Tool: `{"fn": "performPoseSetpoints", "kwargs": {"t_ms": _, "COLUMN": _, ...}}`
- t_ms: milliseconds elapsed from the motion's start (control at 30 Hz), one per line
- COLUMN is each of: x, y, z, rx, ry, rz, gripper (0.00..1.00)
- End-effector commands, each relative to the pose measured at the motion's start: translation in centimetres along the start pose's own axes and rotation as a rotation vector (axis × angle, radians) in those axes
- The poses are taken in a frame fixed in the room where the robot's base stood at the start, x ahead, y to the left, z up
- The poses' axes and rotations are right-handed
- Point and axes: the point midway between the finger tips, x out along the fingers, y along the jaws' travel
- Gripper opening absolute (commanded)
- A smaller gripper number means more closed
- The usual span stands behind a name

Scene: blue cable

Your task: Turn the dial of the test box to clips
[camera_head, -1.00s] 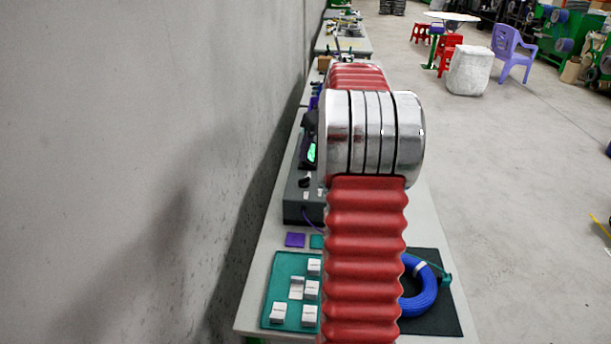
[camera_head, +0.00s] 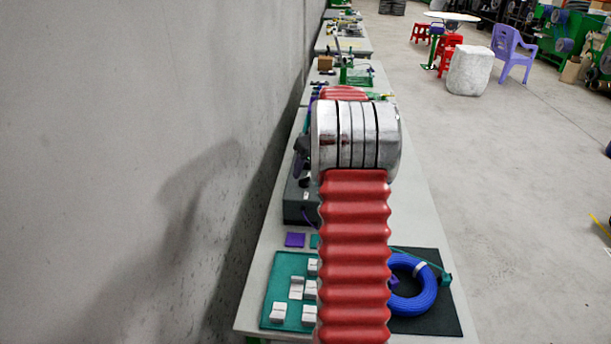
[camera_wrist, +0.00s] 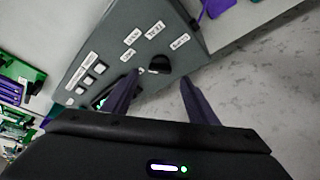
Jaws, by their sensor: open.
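The test box (camera_wrist: 120,45) is a dark grey box with several white labels, too small to read surely, and a row of white buttons. Its black dial (camera_wrist: 160,64) shows in the wrist view, near the labels. My gripper (camera_wrist: 160,77) is open, with one dark finger on each side of the dial in the picture. I cannot tell whether a finger touches it. In the head view the test box (camera_head: 296,206) stands by the wall, partly hidden by my arm. The dial's exact setting cannot be read.
A blue cable coil (camera_head: 428,290) lies on a black mat (camera_head: 437,321) at the right of the bench. A teal mat (camera_head: 275,290) with several white blocks lies at the near left. The wall is close on the left. A purple square (camera_head: 295,240) lies nearer than the box.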

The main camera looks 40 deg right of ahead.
Motion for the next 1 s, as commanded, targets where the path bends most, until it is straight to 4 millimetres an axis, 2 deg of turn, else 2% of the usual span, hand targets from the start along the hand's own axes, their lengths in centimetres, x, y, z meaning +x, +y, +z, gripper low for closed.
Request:
{"fn": "performPoseSetpoints", "kwargs": {"t_ms": 100, "x": 1.9, "y": 0.0, "z": 0.1, "rx": 0.000, "ry": -0.001, "rz": -0.001, "gripper": 0.53}}
{"fn": "performPoseSetpoints", "kwargs": {"t_ms": 300, "x": 3.9, "y": 0.0, "z": 0.0, "rx": 0.001, "ry": -0.001, "rz": 0.000, "gripper": 0.53}}
{"fn": "performPoseSetpoints", "kwargs": {"t_ms": 667, "x": 4.4, "y": 0.0, "z": 0.0, "rx": 0.000, "ry": 0.000, "rz": 0.000, "gripper": 0.53}}
{"fn": "performPoseSetpoints", "kwargs": {"t_ms": 1000, "x": 4.3, "y": 0.0, "z": 0.0, "rx": 0.000, "ry": 0.000, "rz": 0.000, "gripper": 0.30}}
